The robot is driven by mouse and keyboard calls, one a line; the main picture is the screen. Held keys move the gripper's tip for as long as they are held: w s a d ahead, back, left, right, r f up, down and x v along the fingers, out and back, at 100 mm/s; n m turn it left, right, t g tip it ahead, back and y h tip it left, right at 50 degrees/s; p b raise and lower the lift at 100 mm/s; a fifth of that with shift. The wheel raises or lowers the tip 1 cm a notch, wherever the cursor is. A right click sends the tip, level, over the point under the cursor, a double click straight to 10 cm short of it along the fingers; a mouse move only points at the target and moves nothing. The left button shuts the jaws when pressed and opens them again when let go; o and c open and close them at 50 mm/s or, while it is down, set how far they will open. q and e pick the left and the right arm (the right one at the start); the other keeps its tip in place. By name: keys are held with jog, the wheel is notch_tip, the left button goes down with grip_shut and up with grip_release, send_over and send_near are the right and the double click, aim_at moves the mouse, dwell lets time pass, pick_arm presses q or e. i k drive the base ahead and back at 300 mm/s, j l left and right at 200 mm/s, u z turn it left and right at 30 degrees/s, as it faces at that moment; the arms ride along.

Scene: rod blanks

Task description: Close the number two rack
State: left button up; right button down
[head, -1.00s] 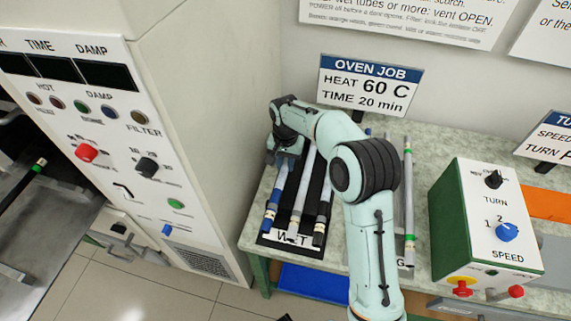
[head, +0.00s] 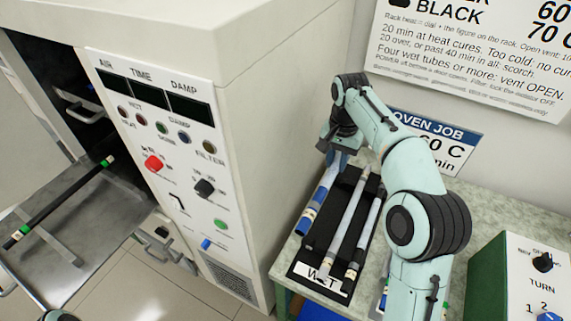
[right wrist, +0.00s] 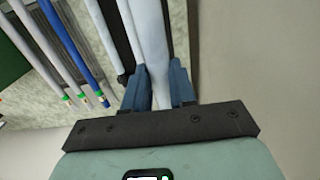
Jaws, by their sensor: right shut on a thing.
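A metal rack (head: 110,225) is pulled out of the oven at the left in the head view; I see no number on it. A black rod (head: 58,203) with green bands lies on it. My right gripper (head: 338,160) is far from this rack, over the wet tray (head: 300,288). It is shut on the pale rod with a blue end (head: 316,203), which appears raised off the tray. In the right wrist view the held rod (right wrist: 150,45) runs between the fingers (right wrist: 160,88).
The oven's control panel (head: 175,190) stands between rack and bench. Two other rods (head: 347,225) lie in the wet tray. A green and white turning box (head: 520,275) is at the right. Several rods (right wrist: 60,50) lie beside the tray. Floor is clear below the panel.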

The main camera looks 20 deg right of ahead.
aim_at(106, 222)
jog(key=k+j, duration=0.1)
jog(key=j, duration=0.3)
jog(key=k+j+z, duration=0.1)
jog(key=j, duration=0.35)
jog(key=k+j, duration=0.1)
jog(key=j, duration=0.3)
jog(key=i+z, duration=0.05)
